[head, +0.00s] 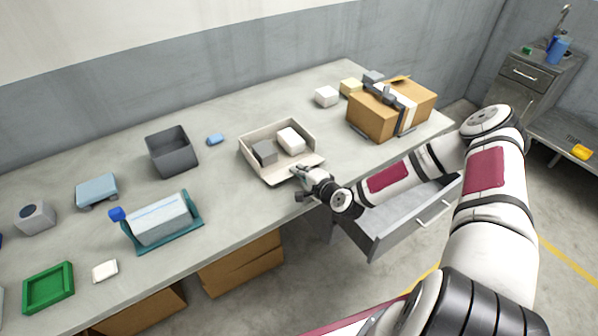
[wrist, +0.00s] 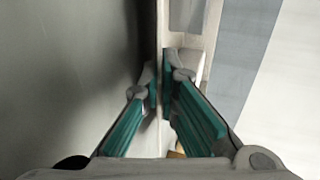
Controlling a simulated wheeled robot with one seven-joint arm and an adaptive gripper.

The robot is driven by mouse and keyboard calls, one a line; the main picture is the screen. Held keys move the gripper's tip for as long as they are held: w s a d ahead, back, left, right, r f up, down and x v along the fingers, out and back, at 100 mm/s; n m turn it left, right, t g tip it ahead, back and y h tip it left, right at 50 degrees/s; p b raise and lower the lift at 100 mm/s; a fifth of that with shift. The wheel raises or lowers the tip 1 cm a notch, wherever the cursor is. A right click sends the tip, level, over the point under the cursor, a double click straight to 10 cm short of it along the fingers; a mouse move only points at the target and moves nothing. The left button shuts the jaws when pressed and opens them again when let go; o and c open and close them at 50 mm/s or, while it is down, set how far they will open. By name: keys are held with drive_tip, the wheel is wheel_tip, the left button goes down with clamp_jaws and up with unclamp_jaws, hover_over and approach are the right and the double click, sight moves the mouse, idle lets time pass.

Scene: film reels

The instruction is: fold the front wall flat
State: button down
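A cream open tray-like box (head: 247,158) stands on the grey table, with its left, back and right walls upright. A grey block (head: 264,152) and a white block (head: 291,140) lie inside. Its front side faces the table's front edge; the front wall's angle is unclear because my gripper (head: 298,171) covers part of it. In the wrist view, my gripper (wrist: 160,88) has its teal-padded fingers close together at the tips, at a thin pale wall edge (wrist: 160,30). Whether they pinch it or only touch it is unclear.
A grey bin (head: 172,152), a blue sponge-like piece (head: 215,139) and a teal stand (head: 162,222) are to the left. A taped cardboard box (head: 372,118) and a small white block (head: 326,96) are to the right. An open drawer (head: 385,232) juts out below my arm.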

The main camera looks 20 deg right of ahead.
drive_tip(key=c, duration=1.8)
unclamp_jaws()
drive_tip(key=shift+c, duration=0.2)
drive_tip(key=shift+v, duration=3.95)
